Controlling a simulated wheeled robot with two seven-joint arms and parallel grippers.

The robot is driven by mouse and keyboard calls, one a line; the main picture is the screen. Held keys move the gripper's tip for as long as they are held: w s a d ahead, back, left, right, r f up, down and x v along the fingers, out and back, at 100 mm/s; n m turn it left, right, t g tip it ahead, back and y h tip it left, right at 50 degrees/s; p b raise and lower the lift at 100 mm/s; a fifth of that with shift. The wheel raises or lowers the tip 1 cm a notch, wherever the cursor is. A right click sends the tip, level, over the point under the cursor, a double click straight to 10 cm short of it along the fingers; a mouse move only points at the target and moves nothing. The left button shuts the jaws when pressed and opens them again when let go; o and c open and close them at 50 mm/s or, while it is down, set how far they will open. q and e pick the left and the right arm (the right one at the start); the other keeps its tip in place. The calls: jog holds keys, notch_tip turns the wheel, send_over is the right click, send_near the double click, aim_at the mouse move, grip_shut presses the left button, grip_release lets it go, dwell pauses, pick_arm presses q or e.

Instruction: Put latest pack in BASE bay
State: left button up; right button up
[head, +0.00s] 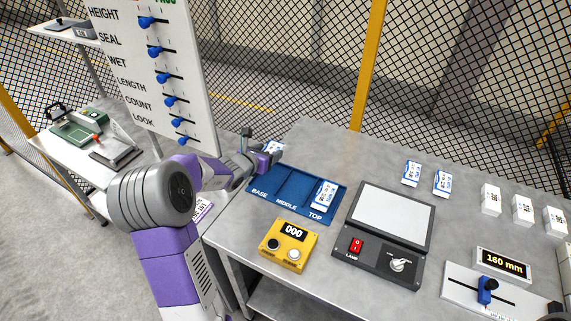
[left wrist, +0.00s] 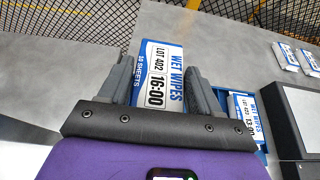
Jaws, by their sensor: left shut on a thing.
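My left gripper (head: 262,157) is shut on a white and blue wet wipes pack (left wrist: 160,82). In the left wrist view its label reads LOT 402 and 16:00. In the head view only a small part of this pack (head: 274,147) shows past the fingers. The blue tray (head: 293,186) has bays marked BASE, MIDDLE and TOP. The gripper is over or just behind the BASE end; its height above the tray is unclear. Another pack (head: 324,195) lies in the TOP bay; it reads 13:00 in the left wrist view (left wrist: 246,118). MIDDLE looks empty. My right gripper is not in view.
A yellow counter box (head: 288,245) reading 000 stands in front of the tray. A lamp panel (head: 391,217) is to its right. A slider board (head: 165,75) rises at the left.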

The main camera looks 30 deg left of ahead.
pick_arm(q)
jog(key=shift+w+f, duration=0.1)
jog(key=shift+f, duration=0.15)
jog(key=b, duration=0.2)
send_over(269, 180)
notch_tip(269, 180, down, 5)
jog(key=shift+f, duration=2.15)
jog(key=shift+d+b, duration=0.1)
jog(key=shift+b, duration=0.2)
jog(key=shift+f, duration=0.15)
jog(key=o, duration=1.1)
